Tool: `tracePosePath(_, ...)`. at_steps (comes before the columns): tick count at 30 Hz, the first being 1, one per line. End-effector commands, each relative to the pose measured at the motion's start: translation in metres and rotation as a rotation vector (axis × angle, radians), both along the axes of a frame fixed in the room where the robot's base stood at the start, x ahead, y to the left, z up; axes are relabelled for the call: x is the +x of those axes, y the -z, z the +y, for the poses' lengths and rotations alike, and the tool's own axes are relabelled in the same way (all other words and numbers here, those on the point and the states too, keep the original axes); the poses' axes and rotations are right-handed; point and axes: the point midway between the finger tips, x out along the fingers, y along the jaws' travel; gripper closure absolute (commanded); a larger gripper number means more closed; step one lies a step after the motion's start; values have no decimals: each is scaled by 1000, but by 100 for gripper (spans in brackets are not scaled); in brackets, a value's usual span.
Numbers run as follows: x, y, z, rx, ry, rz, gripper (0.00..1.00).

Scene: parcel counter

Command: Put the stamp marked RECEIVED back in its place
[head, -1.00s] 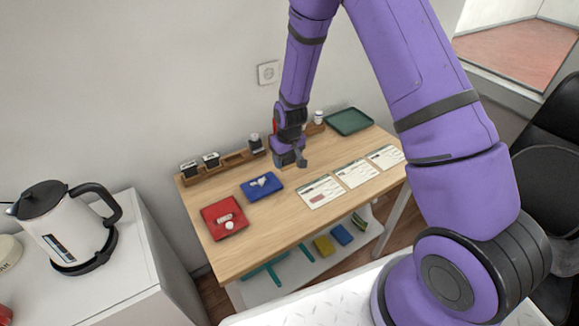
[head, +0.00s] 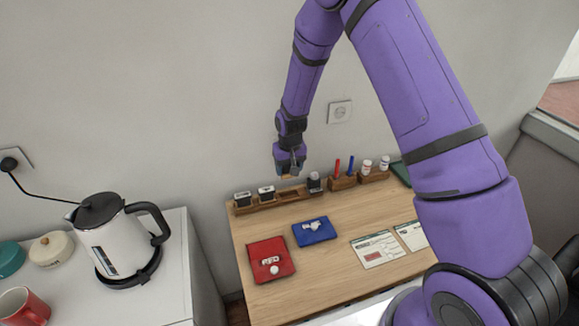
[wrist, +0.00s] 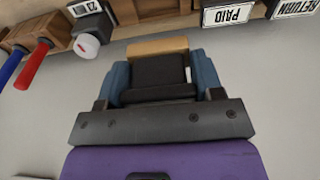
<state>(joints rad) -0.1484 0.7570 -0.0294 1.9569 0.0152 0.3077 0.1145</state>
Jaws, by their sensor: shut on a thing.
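My gripper (head: 289,168) is above the back of the desk, over the wooden stamp rack (head: 254,206). In the wrist view, my gripper (wrist: 163,82) is shut on a black stamp (wrist: 157,72) with a tan wooden part at its far end. No marking on this stamp can be read. In the head view its tan end (head: 287,177) shows just under the fingers, seemingly above a gap in the rack. In the wrist view, stamps marked PAID (wrist: 228,14) and RETURN (wrist: 292,8) stand right of the held stamp.
A further rack item (head: 314,182) stands right of the gap, close to my gripper. Red and blue pens (head: 344,167) and white bottles (head: 376,163) follow. A red pad (head: 258,250), a blue pad (head: 304,239) and printed cards (head: 380,248) lie in front. A kettle (head: 115,240) stands left.

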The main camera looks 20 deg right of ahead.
Motion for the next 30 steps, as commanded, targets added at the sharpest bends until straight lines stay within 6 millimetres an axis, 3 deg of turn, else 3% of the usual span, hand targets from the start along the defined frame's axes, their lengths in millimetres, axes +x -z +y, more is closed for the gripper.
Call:
tracePosePath(23, 0, 40, 0, 0, 0, 0, 100)
tracePosePath(30, 0, 39, 0, 0, 0, 0, 100)
